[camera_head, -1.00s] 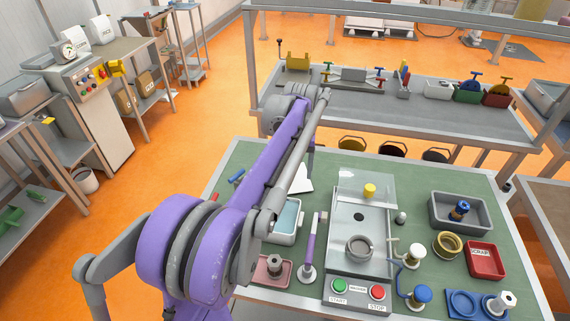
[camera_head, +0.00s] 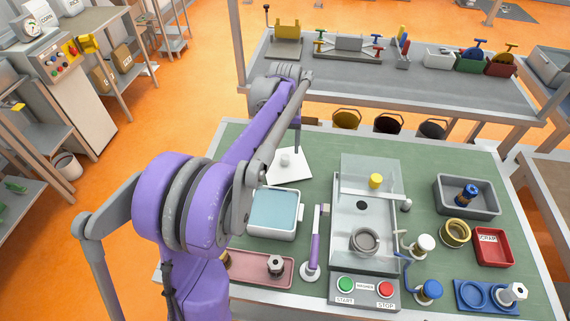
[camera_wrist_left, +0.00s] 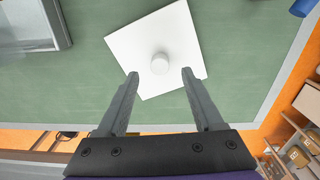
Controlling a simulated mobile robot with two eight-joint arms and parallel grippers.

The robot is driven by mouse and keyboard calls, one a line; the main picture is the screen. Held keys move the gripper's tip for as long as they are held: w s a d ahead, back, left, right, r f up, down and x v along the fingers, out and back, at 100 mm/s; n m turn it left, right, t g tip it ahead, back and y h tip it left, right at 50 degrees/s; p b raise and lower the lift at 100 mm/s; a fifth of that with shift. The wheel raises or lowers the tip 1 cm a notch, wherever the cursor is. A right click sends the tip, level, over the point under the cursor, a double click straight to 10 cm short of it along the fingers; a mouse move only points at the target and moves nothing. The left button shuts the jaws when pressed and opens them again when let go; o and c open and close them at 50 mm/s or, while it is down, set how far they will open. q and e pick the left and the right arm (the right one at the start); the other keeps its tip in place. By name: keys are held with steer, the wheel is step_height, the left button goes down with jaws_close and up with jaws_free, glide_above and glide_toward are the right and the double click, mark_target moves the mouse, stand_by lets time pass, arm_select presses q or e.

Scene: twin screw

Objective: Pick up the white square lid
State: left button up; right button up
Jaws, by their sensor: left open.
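The white square lid (camera_head: 293,172) lies on the green mat of the table, left of centre in the head view. In the left wrist view the lid (camera_wrist_left: 185,35) lies turned at an angle, with a round white knob (camera_wrist_left: 160,64) near its middle. My left gripper (camera_wrist_left: 160,74) is open and empty. Its two fingers appear on either side of the knob, with clear gaps to it. I cannot tell how high the fingertips are above the lid. In the head view my arm partly hides the area around the gripper. My right gripper is not in view.
A grey container with a blue-green inside (camera_head: 275,211) stands just in front of the lid. A clear-covered machine (camera_head: 362,240) with start and stop buttons is to the right. A rear bench (camera_head: 340,75) stands beyond the table. Green mat (camera_head: 322,160) is free right of the lid.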

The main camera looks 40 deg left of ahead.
mark_target(285, 157)
arm_select(q)
steer(key=shift+s+d+f, duration=0.1)
steer(key=shift+f, duration=1.25)
steer(key=shift+s+d+f, duration=0.1)
steer(key=shift+f, duration=1.25)
jaws_close()
